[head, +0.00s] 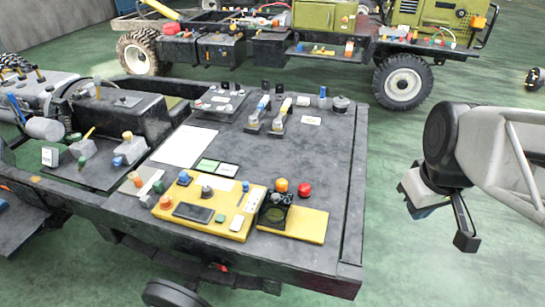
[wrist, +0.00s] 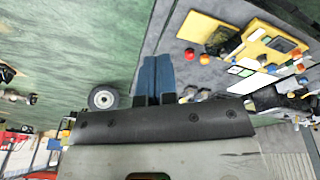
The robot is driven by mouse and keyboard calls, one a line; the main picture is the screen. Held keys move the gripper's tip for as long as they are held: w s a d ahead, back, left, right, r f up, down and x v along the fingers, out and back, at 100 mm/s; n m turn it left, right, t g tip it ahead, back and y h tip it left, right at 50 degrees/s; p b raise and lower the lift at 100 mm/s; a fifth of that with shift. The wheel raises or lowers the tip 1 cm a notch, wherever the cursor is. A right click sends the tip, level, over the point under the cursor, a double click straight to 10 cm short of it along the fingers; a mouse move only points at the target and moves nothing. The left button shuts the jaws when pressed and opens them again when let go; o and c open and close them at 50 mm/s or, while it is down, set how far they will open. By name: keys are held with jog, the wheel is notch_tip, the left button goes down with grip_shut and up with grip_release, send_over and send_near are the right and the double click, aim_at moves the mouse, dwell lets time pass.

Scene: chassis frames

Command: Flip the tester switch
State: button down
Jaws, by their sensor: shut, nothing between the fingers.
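A yellow tester panel (head: 235,222) lies on the dark flat deck, with a dark screen (head: 193,212), several knobs and small controls. A small blue lever-like part (head: 243,194) stands on it; I cannot tell if it is the switch. A second yellow plate (head: 305,225) adjoins at right, with a black part, an orange knob (head: 282,185) and a red knob (head: 305,189). Yellow panelling (wrist: 268,42) also shows in the wrist view at upper right. My gripper (head: 428,212) is off the deck's right side, apart from everything. Its blue fingers (wrist: 156,76) are shut and empty.
The dark deck (head: 330,150) carries cards, a white sheet (head: 185,146) and upright connectors (head: 265,115) at the back. Engine-like parts (head: 95,115) stand at left. Another vehicle with a wheel (head: 403,82) is behind.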

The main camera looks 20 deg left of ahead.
jog(key=w+a+f+n, duration=0.3)
jog(key=w+a+n, duration=0.5)
jog(key=a, duration=0.1)
jog(key=n+g, duration=0.2)
jog(key=n, duration=2)
send_over(239, 218)
notch_tip(239, 218, down, 17)
jog(key=shift+f, duration=0.2)
jog(key=shift+f, duration=0.15)
jog(key=shift+f, duration=6.85)
jog(key=shift+f, duration=0.1)
